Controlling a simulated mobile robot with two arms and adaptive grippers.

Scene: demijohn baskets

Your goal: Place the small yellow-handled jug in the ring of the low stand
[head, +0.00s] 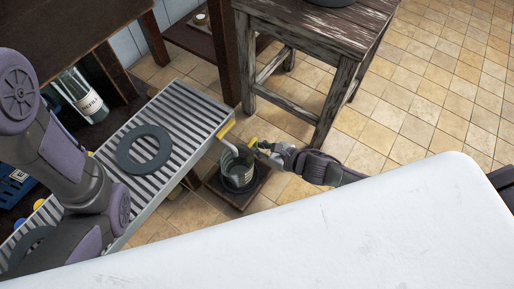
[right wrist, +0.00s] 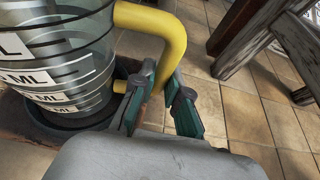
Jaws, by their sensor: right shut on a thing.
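The small jug (head: 237,164) is clear with dark bands, and its yellow handle (right wrist: 168,38) faces my right gripper. Its body with white ML labels fills the left of the right wrist view (right wrist: 58,55). It appears upright over the dark ring (right wrist: 72,135) of the low brown stand (head: 236,202). The ring shows around its base; I cannot tell whether the jug rests fully inside. My right gripper (right wrist: 161,104) is shut on the yellow handle, its teal fingers on either side of the lower part. My left arm shows in the head view, but its gripper does not.
A striped bench (head: 188,103) with a loose grey ring (head: 122,152) stands left of the low stand. A labelled bottle (head: 82,98) is behind it. A worn wooden stool (head: 340,107) stands beyond. A white surface (head: 330,240) fills the front. Tiled floor is clear at right.

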